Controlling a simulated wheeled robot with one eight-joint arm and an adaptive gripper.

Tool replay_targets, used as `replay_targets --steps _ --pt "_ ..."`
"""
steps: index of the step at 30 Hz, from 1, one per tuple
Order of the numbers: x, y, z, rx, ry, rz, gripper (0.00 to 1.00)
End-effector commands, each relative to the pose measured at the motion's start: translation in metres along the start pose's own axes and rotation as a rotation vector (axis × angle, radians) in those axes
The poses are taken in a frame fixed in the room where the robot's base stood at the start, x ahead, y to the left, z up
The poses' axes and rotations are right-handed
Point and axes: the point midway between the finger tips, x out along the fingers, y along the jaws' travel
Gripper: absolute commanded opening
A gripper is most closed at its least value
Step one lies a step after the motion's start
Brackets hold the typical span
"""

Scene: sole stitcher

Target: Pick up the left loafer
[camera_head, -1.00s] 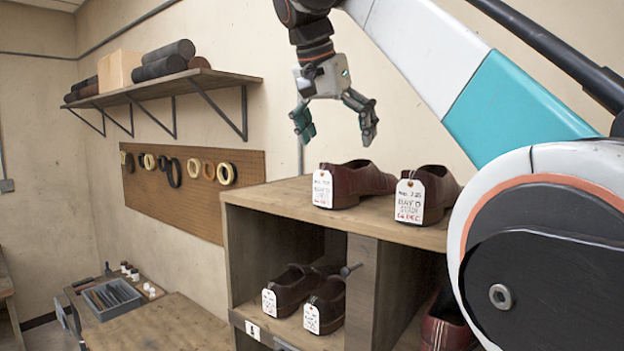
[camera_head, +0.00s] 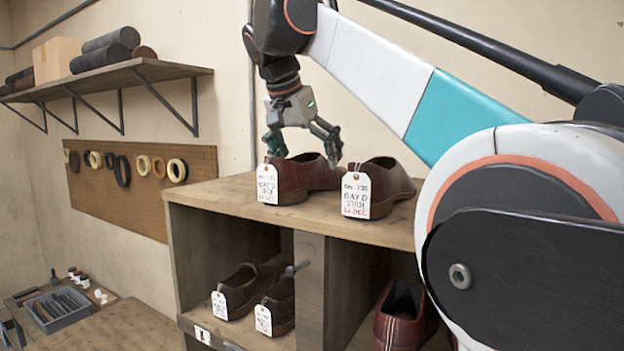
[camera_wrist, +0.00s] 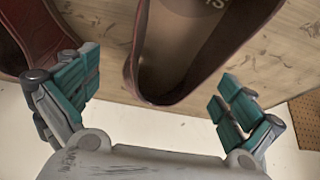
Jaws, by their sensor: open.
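The left loafer (camera_head: 297,180) is dark red-brown with a white tag at its near end. It stands upright on the cabinet's top. My gripper (camera_head: 304,152) is open and points down just above it, with fingers to either side in the head view. In the wrist view the loafer's open mouth (camera_wrist: 190,45) lies between and beyond my spread fingers (camera_wrist: 160,80). Contact cannot be made out. The right loafer (camera_head: 392,180), also tagged, stands close beside it and shows at the left edge of the wrist view (camera_wrist: 28,30).
The wooden cabinet top (camera_head: 225,190) carries the pair. More tagged shoes (camera_head: 240,290) stand in the compartment below, and a red shoe (camera_head: 400,325) is at lower right. A wall shelf (camera_head: 140,72), a pegboard (camera_head: 100,200) and a grey tray (camera_head: 58,310) are at left.

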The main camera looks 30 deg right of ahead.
Motion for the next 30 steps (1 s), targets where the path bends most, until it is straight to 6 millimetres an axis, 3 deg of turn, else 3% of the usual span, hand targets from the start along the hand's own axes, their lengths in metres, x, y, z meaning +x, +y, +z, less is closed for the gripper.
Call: replay_targets --steps 11,20,28,30 --pt "0.044 -0.004 -0.002 0.001 -0.001 0.001 1.0" --pt "0.049 -0.004 -0.002 0.0 -0.001 0.0 1.0" --pt "0.049 -0.004 -0.002 0.0 -0.001 0.0 0.41" --pt "0.049 -0.004 -0.002 0.0 0.0 0.0 0.39"
